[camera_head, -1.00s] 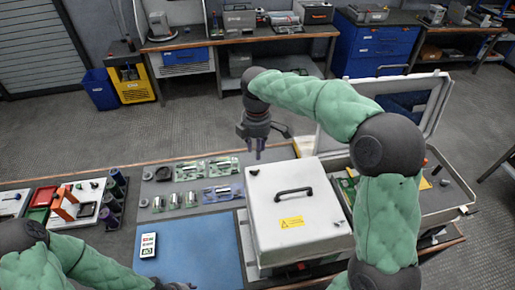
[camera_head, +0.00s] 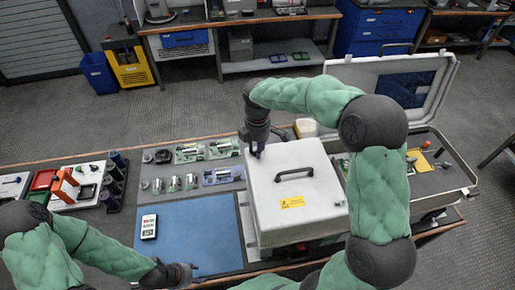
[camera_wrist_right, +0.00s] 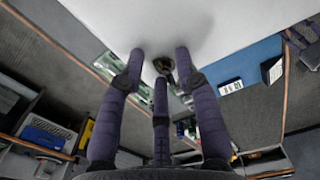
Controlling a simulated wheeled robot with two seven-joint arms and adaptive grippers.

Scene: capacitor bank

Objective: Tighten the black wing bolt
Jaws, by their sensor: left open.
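The black wing bolt (camera_wrist_right: 163,65) shows in the right wrist view as a small dark knob on the white surface of the case, ahead of and between my fingertips. In the head view my right gripper hides it. The white case (camera_head: 268,200) has a dark handle and a yellow label on its lid. My right gripper (camera_head: 257,153) points down at the lid's back left corner. In the wrist view its fingers (camera_wrist_right: 160,62) are spread apart, and I cannot tell whether they touch the bolt. My left gripper (camera_head: 190,272) is low at the front edge of the blue mat, open and empty.
The blue mat (camera_head: 190,228) holds a handheld meter (camera_head: 149,227). Several capacitors and green boards lie behind it. Red and green bins (camera_head: 43,180) stand left. An open grey case (camera_head: 450,175) lies right, its raised lid behind my right arm.

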